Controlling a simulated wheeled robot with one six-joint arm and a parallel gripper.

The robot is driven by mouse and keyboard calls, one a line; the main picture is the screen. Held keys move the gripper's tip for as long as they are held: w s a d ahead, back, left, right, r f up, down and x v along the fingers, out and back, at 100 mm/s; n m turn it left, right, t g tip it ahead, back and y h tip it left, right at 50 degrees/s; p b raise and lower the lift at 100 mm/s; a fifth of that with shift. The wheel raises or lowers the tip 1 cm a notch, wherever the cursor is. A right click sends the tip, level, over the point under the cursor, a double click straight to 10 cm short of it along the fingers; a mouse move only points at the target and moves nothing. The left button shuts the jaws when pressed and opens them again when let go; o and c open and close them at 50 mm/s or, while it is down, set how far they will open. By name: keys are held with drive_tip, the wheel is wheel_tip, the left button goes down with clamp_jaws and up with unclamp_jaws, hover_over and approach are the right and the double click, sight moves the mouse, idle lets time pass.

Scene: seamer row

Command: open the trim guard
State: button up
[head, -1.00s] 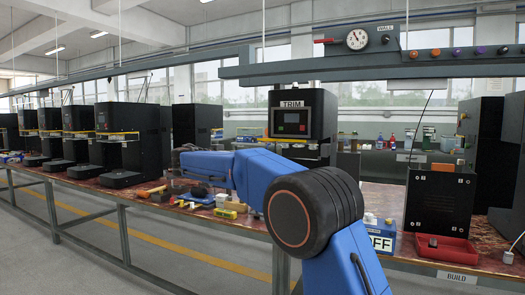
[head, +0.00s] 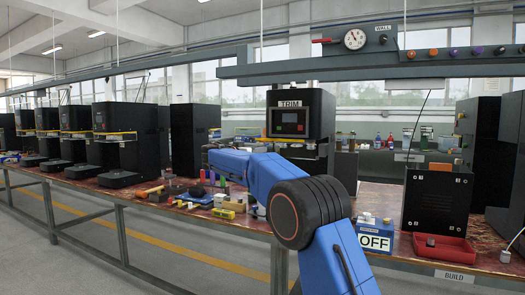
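The trim machine (head: 318,112) is a tall black cabinet on the bench, right of centre in the head view, with a TRIM label (head: 290,104) and a small screen on its front. A thin yellow edge (head: 290,140) below the screen looks like part of the trim guard. My blue arm crosses in front of the machine's lower front and hides most of it, so I cannot tell whether the guard is open or shut. My forearm points left, in front of the machine. My gripper does not show clearly beyond the forearm's end.
Similar black machines (head: 125,145) with yellow-edged fronts line the bench to the left. A hammer, a level (head: 233,206) and small tools lie on the bench. At right are an OFF box (head: 375,236), a black box (head: 437,203) and a red tray (head: 444,248).

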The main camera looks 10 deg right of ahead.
drive_tip(key=shift+x, duration=1.95)
clamp_jaws()
